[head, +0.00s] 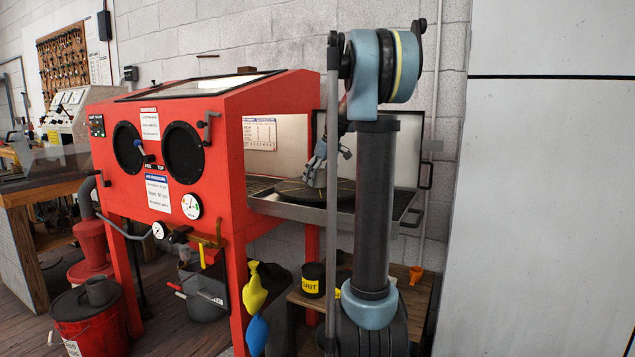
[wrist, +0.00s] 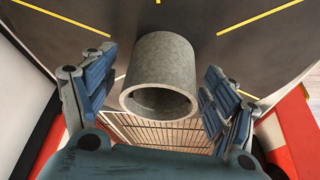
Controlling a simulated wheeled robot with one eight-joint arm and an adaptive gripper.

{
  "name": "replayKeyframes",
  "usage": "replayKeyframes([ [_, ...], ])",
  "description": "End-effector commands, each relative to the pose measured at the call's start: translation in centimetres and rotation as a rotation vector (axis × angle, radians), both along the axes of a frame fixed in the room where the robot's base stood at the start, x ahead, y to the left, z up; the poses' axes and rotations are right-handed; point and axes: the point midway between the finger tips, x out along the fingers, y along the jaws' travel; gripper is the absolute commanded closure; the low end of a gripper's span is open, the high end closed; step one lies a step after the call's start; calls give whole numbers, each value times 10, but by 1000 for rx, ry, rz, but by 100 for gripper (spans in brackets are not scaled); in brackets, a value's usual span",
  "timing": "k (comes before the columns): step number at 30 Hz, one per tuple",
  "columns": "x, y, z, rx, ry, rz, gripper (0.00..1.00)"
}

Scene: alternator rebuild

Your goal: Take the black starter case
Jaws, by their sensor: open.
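A hollow cylinder (wrist: 163,62), open at the near end, stands on a dark turntable with yellow lines (wrist: 215,55) in the wrist view. It looks grey rather than black; it may be the starter case. My gripper (wrist: 161,75) is open, one finger on each side of the cylinder, with a visible gap on both sides. In the head view my gripper (head: 324,164) is over the turntable (head: 345,193) on the tray at the red cabinet's open side. The cylinder is mostly hidden there by my gripper and arm.
The red blast cabinet (head: 238,110) stands left of my arm, and the tray (head: 285,210) juts from its side. A metal grating (wrist: 165,133) shows past the cylinder. A low wooden table (head: 308,303) with a black grit tub (head: 313,280) is below. A pale panel (head: 550,180) is at right.

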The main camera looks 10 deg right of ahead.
Motion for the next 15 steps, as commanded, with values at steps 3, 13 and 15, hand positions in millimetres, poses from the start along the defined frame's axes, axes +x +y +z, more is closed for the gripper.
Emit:
replayKeyframes([
  [3,0,0,0,0,0,0,21],
  [13,0,2,0,-1,0,2,94],
  [15,0,2,1,-1,0,2,94],
])
